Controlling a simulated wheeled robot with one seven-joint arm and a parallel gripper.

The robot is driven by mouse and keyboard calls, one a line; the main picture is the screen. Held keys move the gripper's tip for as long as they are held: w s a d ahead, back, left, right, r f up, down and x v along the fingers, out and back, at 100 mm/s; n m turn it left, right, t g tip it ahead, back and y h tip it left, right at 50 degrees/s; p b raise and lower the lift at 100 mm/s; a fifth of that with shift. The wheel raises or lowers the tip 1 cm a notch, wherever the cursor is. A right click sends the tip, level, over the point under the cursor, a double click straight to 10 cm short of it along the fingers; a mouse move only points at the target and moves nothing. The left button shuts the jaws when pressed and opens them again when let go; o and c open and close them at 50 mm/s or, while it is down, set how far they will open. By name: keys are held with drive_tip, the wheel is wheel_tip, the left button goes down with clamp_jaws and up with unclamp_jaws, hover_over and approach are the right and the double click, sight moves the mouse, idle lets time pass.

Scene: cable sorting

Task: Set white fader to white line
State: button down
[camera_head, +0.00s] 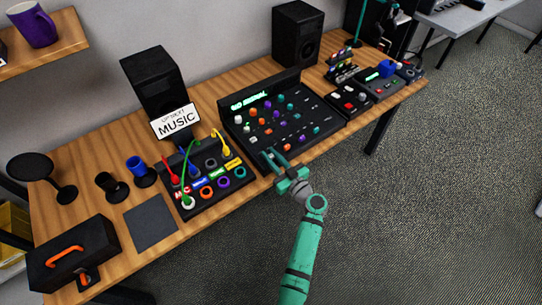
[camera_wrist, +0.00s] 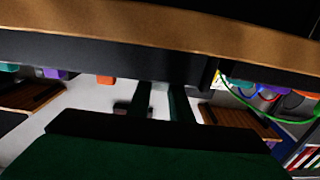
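The black mixer (camera_head: 290,122) with a lit green display stands in the middle of the table and carries several coloured knobs and caps. A small white cap (camera_head: 253,140) sits at its left front; I cannot tell for sure that it is the white fader. No white line can be made out. My gripper (camera_head: 270,156) is at the mixer's front left corner, its fingers pointing towards the panel.
Left of my gripper is a patch box (camera_head: 209,183) with coloured cables and sockets. Black devices (camera_head: 348,101) stand on the right of the table (camera_head: 78,193). A speaker (camera_head: 297,36) is behind the mixer. A dark pad (camera_head: 150,220) lies at front left.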

sight(264, 148)
drive_tip(key=shift+x, duration=2.25)
drive_tip(key=c, duration=1.6)
unclamp_jaws()
drive_tip(key=shift+s, duration=0.1)
drive_tip(key=v, duration=1)
drive_tip(key=shift+s+d, duration=0.25)
